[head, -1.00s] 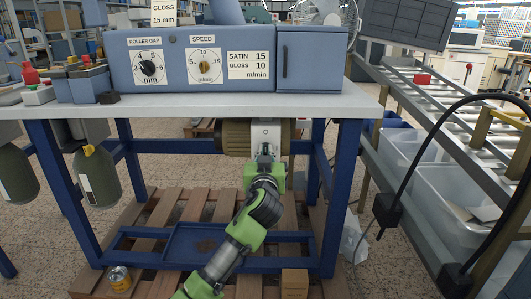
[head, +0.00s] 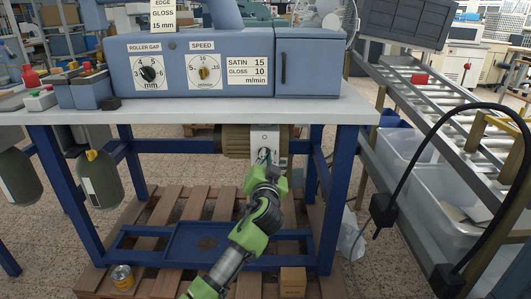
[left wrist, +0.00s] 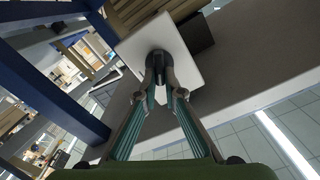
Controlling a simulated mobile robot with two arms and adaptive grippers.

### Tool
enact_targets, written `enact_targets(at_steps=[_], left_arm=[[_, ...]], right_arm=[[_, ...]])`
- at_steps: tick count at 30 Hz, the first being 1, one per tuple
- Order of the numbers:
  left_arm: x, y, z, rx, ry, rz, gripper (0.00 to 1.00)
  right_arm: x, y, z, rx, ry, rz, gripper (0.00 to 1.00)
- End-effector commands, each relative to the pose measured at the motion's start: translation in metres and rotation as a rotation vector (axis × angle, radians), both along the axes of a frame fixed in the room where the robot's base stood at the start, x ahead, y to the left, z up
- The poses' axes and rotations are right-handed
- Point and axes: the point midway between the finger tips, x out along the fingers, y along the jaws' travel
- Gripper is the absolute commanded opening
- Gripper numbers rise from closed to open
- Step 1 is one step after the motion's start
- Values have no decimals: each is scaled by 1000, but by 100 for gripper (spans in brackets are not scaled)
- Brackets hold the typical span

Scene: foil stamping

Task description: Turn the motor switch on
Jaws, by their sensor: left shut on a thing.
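The motor switch is a pale box (head: 265,135) on the motor (head: 236,140) under the blue machine's table. In the left wrist view its pale plate (left wrist: 183,66) carries a round black knob (left wrist: 158,58). My left gripper (head: 264,157) is up against the front of the switch, and its fingers hide part of the box. In the left wrist view the fingertips (left wrist: 160,82) are closed together on the black knob. The knob's marks and setting cannot be read. My right gripper is not in view.
The white tabletop (head: 200,113) lies just above the switch, with blue table legs (head: 317,165) on both sides. A wooden pallet (head: 190,202) is below. A roller conveyor (head: 450,113) and clear bins (head: 440,190) stand at the right. A tin (head: 122,278) sits at the lower left.

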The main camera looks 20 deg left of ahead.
Motion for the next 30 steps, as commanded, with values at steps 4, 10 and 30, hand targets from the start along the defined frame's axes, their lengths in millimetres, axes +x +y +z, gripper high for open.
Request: enact_targets(at_steps=[4,10,30], left_arm=[[0,-1,1,110,35,0,0],[1,-3,0,282,83,0,0],[1,-6,-7,855,247,-2,0]], right_arm=[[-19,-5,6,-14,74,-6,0],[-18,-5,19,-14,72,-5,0],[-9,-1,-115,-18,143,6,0]])
